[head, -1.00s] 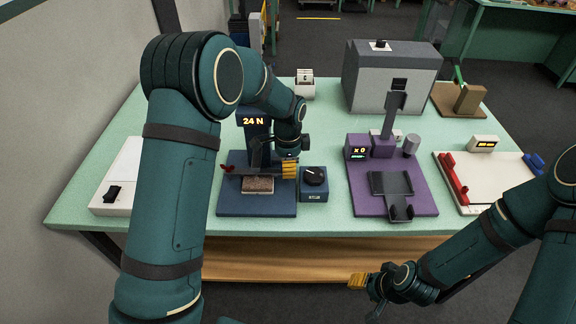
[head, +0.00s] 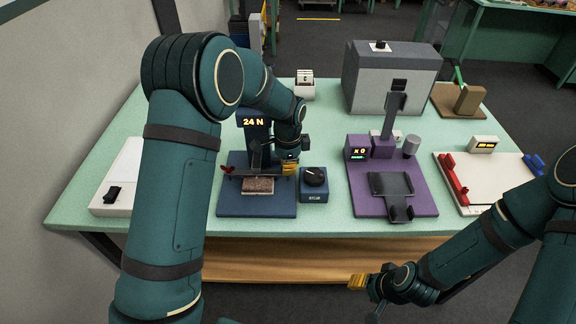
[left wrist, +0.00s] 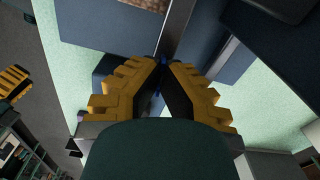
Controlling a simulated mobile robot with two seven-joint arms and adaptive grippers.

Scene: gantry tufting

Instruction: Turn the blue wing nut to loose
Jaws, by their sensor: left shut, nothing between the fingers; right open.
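The navy device (head: 257,207) reads 24 N and has a red-ended crossbar over a speckled pad (head: 258,186). My left gripper (head: 290,168) is at the right end of that bar, just left of the black dial. In the left wrist view my left gripper (left wrist: 162,62) has its yellow fingers together at the tips. A small bit of blue (left wrist: 162,58), perhaps the blue wing nut, shows at the fingertips. Whether they touch it I cannot tell. In the head view the wing nut is not distinguishable. My right gripper (head: 357,282) is open and empty, low in front of the table.
A black dial (head: 315,177) on a navy box stands right of the device. Further right are a purple stand (head: 420,185) and a white board (head: 480,187) with red and blue clamps. A grey box (head: 375,85) stands behind. A white switch box (head: 115,185) is at left.

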